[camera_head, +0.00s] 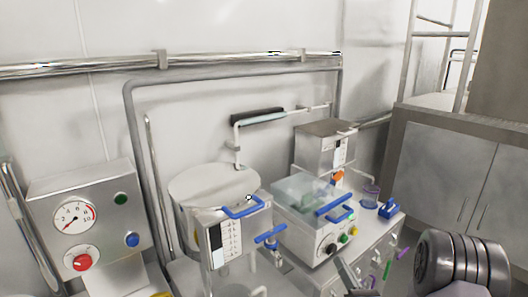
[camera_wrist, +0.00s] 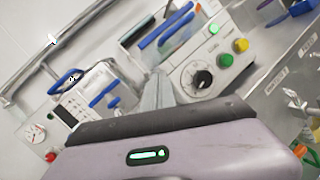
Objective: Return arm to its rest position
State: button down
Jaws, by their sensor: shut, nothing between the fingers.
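My arm (camera_head: 462,262) comes into the lower right of the head view, with a dark ribbed joint showing. My gripper (camera_head: 347,275) is at the bottom edge of that view, in front of the bench unit. In the wrist view the fingers of my gripper (camera_wrist: 157,92) are shut together with nothing between them. They point toward the white machine (camera_head: 308,232), which has a clear lid, a black knob and coloured buttons. The machine's front also shows in the wrist view (camera_wrist: 200,100). I cannot tell the exact gap between fingers and machine.
A steel drum (camera_head: 213,185) with a blue-handled panel (camera_head: 232,241) stands left of the machine. A gauge box (camera_head: 90,222) with a red knob is at far left. Grey cabinets (camera_head: 455,172) line the right.

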jog(key=s+a+r+n+g+y, duration=0.2)
jog(key=a+r+n+g+y, duration=0.1)
jog(key=a+r+n+y, duration=0.3)
jog(key=s+a+r+n+g+y, duration=0.3)
jog(key=a+r+n, duration=0.1)
jog(key=a, duration=0.3)
jog(key=s+a+r+n+g+y, duration=0.1)
jog(key=s+a+r+n+g, duration=0.2)
jog(key=s+a+n+g, duration=0.8)
jog(key=s+d+f+n+g+h, duration=0.25)
jog(key=s+n+h, duration=0.5)
jog(key=s, duration=0.65)
jog(key=s+d+r+n+t+h, duration=0.1)
jog(key=d+n+t+h, duration=0.4)
jog(key=d, duration=0.5)
jog(key=shift+d+r+n+t+h, duration=0.25)
jog(key=shift+r+n+t+h, duration=0.1)
jog(key=shift+r+n+h, duration=0.15)
